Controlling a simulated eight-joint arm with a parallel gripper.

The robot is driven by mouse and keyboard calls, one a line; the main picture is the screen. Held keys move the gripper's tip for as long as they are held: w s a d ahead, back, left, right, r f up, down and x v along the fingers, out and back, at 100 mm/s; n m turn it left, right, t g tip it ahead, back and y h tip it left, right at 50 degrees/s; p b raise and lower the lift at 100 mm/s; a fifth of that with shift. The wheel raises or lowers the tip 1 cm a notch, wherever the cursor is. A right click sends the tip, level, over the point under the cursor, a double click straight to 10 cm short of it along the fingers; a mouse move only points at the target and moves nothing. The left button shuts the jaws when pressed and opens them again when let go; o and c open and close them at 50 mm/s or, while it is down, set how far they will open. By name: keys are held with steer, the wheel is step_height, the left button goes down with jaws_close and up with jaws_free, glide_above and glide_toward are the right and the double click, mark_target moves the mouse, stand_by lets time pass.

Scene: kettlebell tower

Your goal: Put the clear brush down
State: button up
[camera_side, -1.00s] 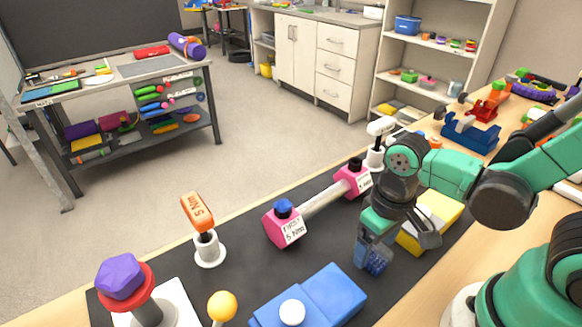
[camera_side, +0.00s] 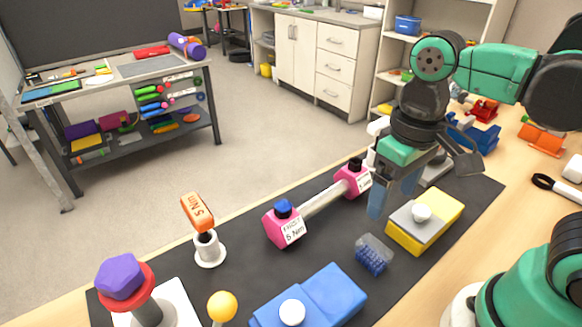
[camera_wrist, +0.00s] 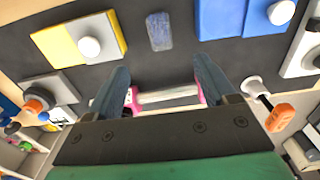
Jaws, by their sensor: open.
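The clear brush (camera_side: 374,254), a small clear block with blue bristles, rests on the dark mat (camera_side: 330,241) between the yellow block and the blue block. It also shows in the wrist view (camera_wrist: 159,31) at the top middle, apart from my fingers. My gripper (camera_side: 408,192) is raised above and behind the brush in the side view. In the wrist view my gripper (camera_wrist: 160,85) has its two fingers spread wide with nothing held between them.
A yellow block with a grey top (camera_side: 432,222) lies right of the brush. A blue block (camera_side: 330,297) lies front left. A pink-ended bar (camera_side: 322,203) lies behind. An orange-handled tool (camera_side: 199,213) stands in a white holder at left.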

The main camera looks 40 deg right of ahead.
steer(key=w+d+t, duration=0.3)
steer(key=w+t, duration=0.3)
steer(key=t, duration=0.1)
steer(key=shift+w+d+f, duration=0.2)
steer(key=shift+w, duration=0.05)
stand_by(0.4)
steer(key=shift+o, duration=0.5)
steer(key=g, duration=0.5)
glide_above(375, 246)
step_height(375, 246, down, 5)
steer(key=shift+r, duration=0.15)
steer(key=shift+s+f+g, duration=0.2)
steer(key=shift+s+g, duration=0.2)
steer(key=shift+w+f, duration=0.15)
steer(key=shift+f, duration=1.2)
steer(key=shift+w+f, duration=0.15)
steer(key=shift+f, duration=1.2)
